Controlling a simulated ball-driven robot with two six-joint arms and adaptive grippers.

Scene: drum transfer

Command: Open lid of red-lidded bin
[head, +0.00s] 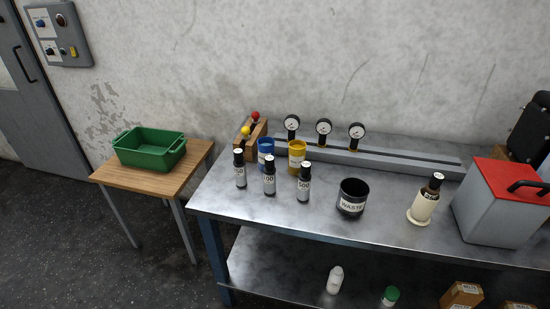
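The red-lidded bin (495,218) stands at the right end of the metal workbench. It has a grey body, and its red lid (508,180) lies shut on top. A black handle (530,187) sits on the right part of the lid, and the bin's right edge is close to the picture's edge. Neither of my grippers shows in the head view.
A brown bottle in a cream holder (422,206) and a black waste cup (352,197) stand left of the bin on the workbench (320,228). Several small dark bottles stand further left. A gauge rail (370,156) runs behind. A green crate (150,150) sits on a wooden table.

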